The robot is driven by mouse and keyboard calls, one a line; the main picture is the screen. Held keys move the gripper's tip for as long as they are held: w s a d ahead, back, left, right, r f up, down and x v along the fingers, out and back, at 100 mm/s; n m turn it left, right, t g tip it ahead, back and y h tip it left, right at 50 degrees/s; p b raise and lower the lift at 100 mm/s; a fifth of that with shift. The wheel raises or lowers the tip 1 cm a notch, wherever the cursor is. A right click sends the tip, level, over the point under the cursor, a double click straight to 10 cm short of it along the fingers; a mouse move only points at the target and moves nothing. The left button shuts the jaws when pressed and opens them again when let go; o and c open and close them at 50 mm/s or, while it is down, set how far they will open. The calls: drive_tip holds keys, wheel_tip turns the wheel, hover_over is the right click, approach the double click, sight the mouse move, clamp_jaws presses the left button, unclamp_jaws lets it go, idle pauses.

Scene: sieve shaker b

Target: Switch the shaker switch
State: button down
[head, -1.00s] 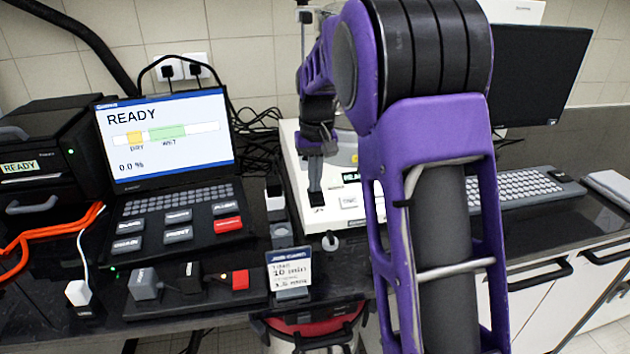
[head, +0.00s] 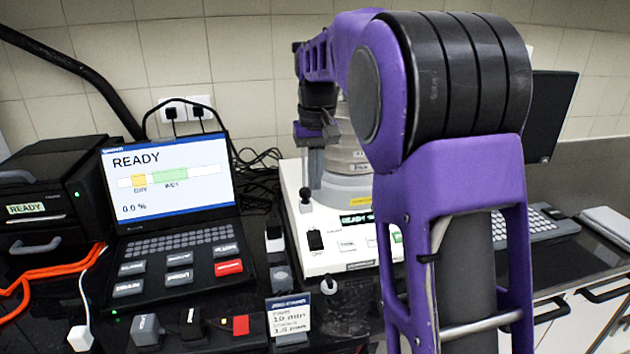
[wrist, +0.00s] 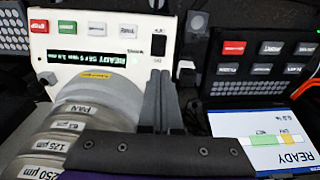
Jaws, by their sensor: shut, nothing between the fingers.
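The sieve shaker has a white base (head: 331,262) with a row of buttons and a lit green READY display (head: 356,218). A black switch (head: 315,240) sits at the left end of its panel. In the wrist view the switch (wrist: 158,45) is just beyond the fingertips. My gripper (head: 312,185) is shut and empty, above and behind the switch, with a visible gap in the head view. Its fingers (wrist: 160,78) show beside the sieve stack in the wrist view. The sieve stack (head: 347,160) is partly hidden by my arm, as are the panel's right-hand buttons.
A black-knobbed post (head: 305,196) stands on the shaker near my fingers. A laptop-like terminal (head: 170,180) reading READY stands left, with a black box (head: 50,195) beyond it. A job card (head: 288,315) stands in front. A monitor (head: 550,115) and keyboard (head: 528,226) are right.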

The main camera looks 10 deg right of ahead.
sight(316, 244)
drive_tip(key=shift+f, duration=0.1)
drive_tip(key=s+b, duration=0.1)
drive_tip(key=b, duration=0.3)
drive_tip(key=shift+s+d+f, duration=0.1)
drive_tip(key=shift+s+d, duration=0.05)
drive_tip(key=f+b, duration=0.1)
drive_tip(key=f, duration=0.3)
drive_tip(key=w+f+b, duration=0.1)
drive_tip(key=f, duration=0.4)
drive_tip(key=f+b, duration=0.1)
drive_tip(key=f, duration=0.4)
drive_tip(key=shift+w, duration=0.15)
drive_tip(key=shift+f, duration=0.2)
